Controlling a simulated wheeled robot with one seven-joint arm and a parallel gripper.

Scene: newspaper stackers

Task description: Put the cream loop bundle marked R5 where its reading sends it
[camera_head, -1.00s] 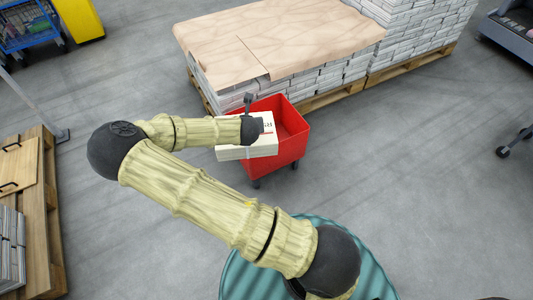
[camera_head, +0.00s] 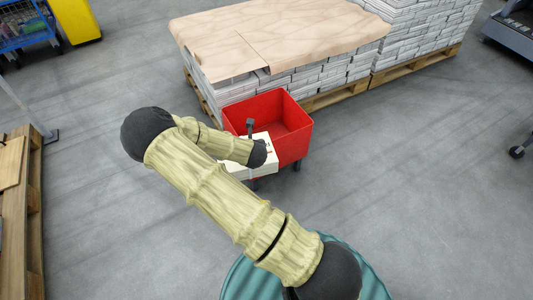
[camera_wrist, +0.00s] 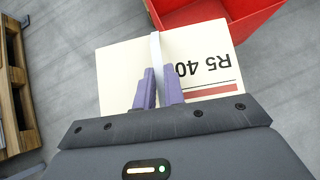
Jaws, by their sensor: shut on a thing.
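The cream bundle (camera_wrist: 205,85) fills the middle of the wrist view, with "R5 40" printed on it upside down, a red-brown stripe and a white loop (camera_wrist: 156,60) standing across it. My gripper (camera_wrist: 159,90) has its two purple fingers closed on the loop. In the head view the bundle (camera_head: 236,171) hangs at the near left side of a red bin (camera_head: 297,147), partly hidden by my arm. The red bin looks empty inside and stands on short dark legs. Whether the bundle touches the bin wall I cannot tell.
A pallet of stacked newspapers with a tan cover sheet (camera_head: 280,35) stands behind the bin. A wooden rack (camera_head: 22,215) is at the left edge. A blue trolley (camera_head: 25,25) and yellow box (camera_head: 75,18) are at far left.

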